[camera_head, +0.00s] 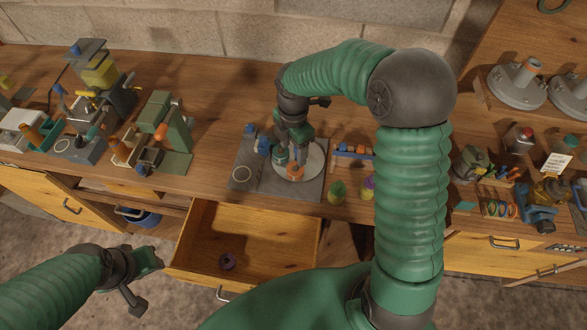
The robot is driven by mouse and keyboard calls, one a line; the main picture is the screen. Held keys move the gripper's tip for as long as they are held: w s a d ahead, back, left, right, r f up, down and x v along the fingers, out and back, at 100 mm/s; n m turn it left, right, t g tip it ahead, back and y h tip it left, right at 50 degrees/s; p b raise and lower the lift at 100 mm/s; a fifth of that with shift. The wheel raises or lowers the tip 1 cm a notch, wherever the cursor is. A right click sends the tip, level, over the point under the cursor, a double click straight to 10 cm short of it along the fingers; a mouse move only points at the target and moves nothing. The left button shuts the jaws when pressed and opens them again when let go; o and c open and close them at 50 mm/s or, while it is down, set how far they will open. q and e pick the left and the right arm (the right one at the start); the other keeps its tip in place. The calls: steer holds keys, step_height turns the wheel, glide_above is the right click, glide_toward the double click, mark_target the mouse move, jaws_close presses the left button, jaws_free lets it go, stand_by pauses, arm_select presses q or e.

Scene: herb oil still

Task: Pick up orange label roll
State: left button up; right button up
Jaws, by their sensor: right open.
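A small orange piece (295,170), which looks like the orange label roll, sits on a pale round plate (315,163) on a dark grey base. My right gripper (293,158) is open and points down right above it. Its fingers cover part of the plate, and I cannot tell whether they touch the orange piece. My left gripper (150,260) hangs at the lower left, in front of the bench and left of the open drawer, apart from everything. Its jaw opening does not show clearly.
An open drawer (250,225) below holds a small purple roll (228,261). A green and a purple item (337,191) stand right of the base. Blue-topped pieces (262,143) stand left of the plate. Machines (165,130) fill the left bench. My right arm hides part of the bench.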

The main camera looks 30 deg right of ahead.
mark_target(295, 167)
steer(key=f, duration=0.2)
steer(key=d+f, duration=0.1)
steer(key=f, duration=0.3)
steer(key=shift+w+d, duration=0.15)
steer(key=shift+d, duration=0.25)
steer(key=f, duration=0.2)
steer(key=shift+a+f+p, duration=0.3)
steer(key=shift+f+p, duration=0.1)
steer(key=shift+a+f, duration=0.2)
steer(key=shift+f, duration=0.05)
steer(key=shift+a, duration=0.25)
steer(key=shift+d, duration=0.4)
steer(key=c, duration=0.9)
steer(key=shift+c, duration=1)
arm_select(q)
steer(key=shift+w+d+r, duration=0.15)
steer(key=shift+d+r, duration=0.25)
steer(key=shift+r, duration=0.05)
arm_select(e)
steer(key=shift+a, duration=0.15)
